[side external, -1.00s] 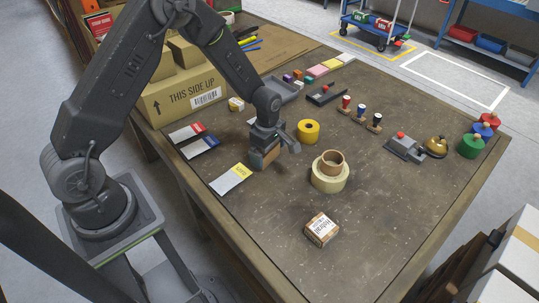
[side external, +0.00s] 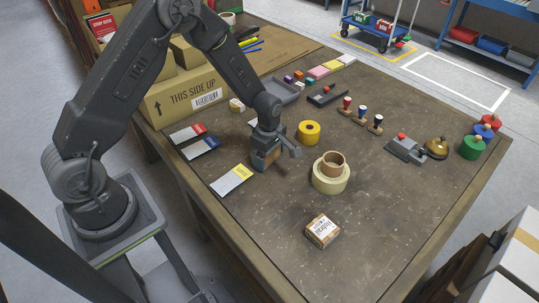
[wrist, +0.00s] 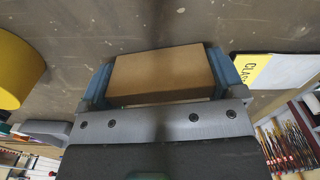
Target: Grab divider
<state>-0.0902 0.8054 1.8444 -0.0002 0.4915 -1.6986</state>
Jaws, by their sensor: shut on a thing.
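My gripper (side external: 266,160) is low over the near left part of the table, its fingers around a small brown block (wrist: 160,72). In the wrist view the blue fingers press on the block's two ends. I cannot tell whether the block touches the table. Flat white cards with coloured bands lie to the left: a yellow-banded one (side external: 231,181) close to my gripper, then a blue-banded one (side external: 198,147) and a red-banded one (side external: 187,134). The yellow band shows part of a word in the wrist view (wrist: 259,70). Nothing in view is plainly marked as a divider.
A yellow tape roll (side external: 309,132) and stacked cream and brown rolls (side external: 331,175) stand right of my gripper. A small labelled parcel (side external: 322,231) lies nearer the front. A cardboard box (side external: 184,97) stands behind left. The front right of the table is clear.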

